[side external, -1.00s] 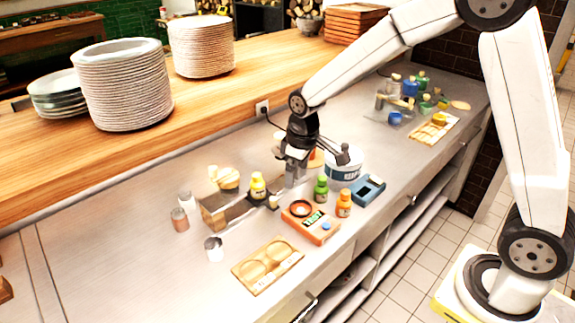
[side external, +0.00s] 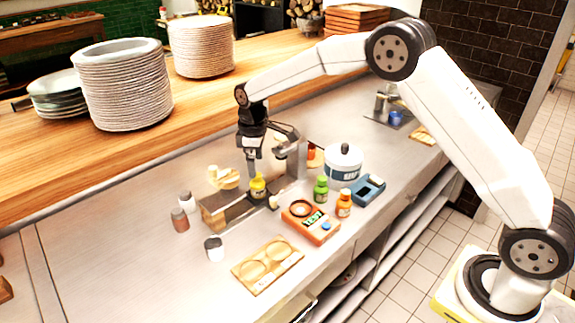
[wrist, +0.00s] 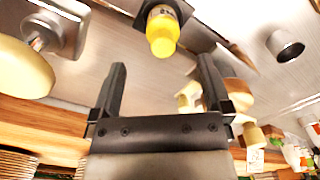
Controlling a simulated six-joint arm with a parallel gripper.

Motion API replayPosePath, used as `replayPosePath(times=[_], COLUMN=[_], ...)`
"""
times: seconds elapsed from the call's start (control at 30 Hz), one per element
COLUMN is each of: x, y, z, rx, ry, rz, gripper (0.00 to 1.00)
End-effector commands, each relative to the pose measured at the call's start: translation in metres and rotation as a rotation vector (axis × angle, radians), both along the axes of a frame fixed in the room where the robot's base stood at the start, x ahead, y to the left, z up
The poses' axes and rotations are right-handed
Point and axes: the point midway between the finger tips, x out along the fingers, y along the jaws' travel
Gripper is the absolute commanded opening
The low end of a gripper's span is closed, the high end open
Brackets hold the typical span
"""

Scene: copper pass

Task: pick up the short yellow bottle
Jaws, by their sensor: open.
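The short yellow bottle (side external: 258,188) stands on the counter at the right end of a low wooden-sided block. My gripper (side external: 254,168) is above and just behind it, pointing down. In the wrist view the yellow bottle (wrist: 162,32) shows its bright yellow cap and part of a label, ahead of the fingers. My gripper (wrist: 162,72) has its two dark fingers wide apart there, with nothing between them. The bottle lies beyond the fingertips, roughly centred between them.
A green bottle (side external: 321,189) and an orange bottle (side external: 343,204) stand right of an orange scale (side external: 309,222). A white-lidded pot (side external: 343,162) is behind them. A wooden tray (side external: 268,264) lies in front.

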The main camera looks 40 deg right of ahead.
Motion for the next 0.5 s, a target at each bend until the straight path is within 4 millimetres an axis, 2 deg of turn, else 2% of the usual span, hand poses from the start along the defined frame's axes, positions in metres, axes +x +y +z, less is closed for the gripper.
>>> replayPosePath(times=[0.5], x=[-0.001], y=[0.000], z=[-0.026], rx=[0.000], ry=[0.000], rz=[-0.001], gripper=[0.99])
